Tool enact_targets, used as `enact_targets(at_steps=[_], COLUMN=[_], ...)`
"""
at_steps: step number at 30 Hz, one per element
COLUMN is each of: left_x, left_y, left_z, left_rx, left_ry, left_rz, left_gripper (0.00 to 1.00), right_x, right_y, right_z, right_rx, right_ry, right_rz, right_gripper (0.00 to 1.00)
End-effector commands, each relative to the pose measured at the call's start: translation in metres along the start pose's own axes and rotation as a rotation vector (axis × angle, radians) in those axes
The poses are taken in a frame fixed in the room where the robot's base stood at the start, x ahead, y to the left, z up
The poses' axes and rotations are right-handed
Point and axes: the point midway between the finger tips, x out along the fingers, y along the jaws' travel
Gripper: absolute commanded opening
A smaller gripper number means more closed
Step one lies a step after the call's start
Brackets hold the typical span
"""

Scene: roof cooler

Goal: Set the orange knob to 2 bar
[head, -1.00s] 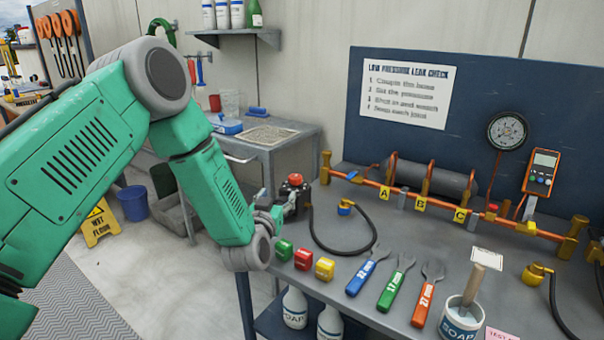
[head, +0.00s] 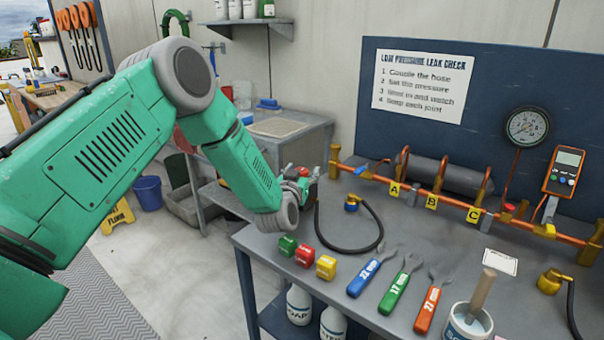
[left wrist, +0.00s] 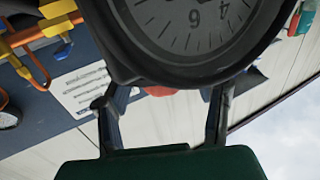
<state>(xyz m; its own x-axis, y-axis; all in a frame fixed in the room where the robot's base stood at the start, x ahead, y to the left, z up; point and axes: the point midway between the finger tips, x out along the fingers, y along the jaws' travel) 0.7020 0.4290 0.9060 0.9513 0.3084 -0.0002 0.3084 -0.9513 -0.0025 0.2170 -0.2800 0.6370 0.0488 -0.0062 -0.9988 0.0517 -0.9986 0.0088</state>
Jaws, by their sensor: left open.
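My left gripper (head: 298,186) is open at the left end of the bench, right by the regulator. In the head view only a small red-orange patch of the orange knob (head: 303,172) shows; the gripper hides most of the regulator. In the left wrist view the knob (left wrist: 160,91) shows as a small red-orange piece between the spread fingers, mostly behind a dark round gauge (left wrist: 190,30). Part of the gauge's dial shows, with 4 and 6 upside down; I see no needle. I cannot tell whether the fingers touch the knob. My right gripper is out of view.
A black hose (head: 350,247) loops on the bench behind the green, red and yellow blocks (head: 304,256). Several wrenches (head: 395,293) and a soap pot (head: 468,322) lie to the right. A copper pipe manifold (head: 450,205) runs along the back, with a round gauge (head: 527,126) above.

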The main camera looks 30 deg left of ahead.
Motion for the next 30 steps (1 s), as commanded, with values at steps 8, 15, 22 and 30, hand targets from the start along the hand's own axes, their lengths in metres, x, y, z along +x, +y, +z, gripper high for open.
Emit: enact_targets(at_steps=[8,15,22,30], left_x=[0.0032,0.0032,0.0036,0.0038], left_y=[-0.0044,-0.0047,-0.006,-0.0056], left_z=[0.0024,0.0023,0.0021,0.0011], left_rx=[-0.004,-0.003,-0.002,-0.003], left_ry=[-0.002,-0.002,-0.001,0.003], left_rz=[-0.001,-0.002,0.013,0.138], left_gripper=[0.54,0.0,0.0,0.0], right_x=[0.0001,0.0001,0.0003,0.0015], right_y=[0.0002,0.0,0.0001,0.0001], right_z=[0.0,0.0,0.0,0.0], right_rx=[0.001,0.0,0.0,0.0], right_ry=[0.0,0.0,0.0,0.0], right_rz=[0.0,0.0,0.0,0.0], right_gripper=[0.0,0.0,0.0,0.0])
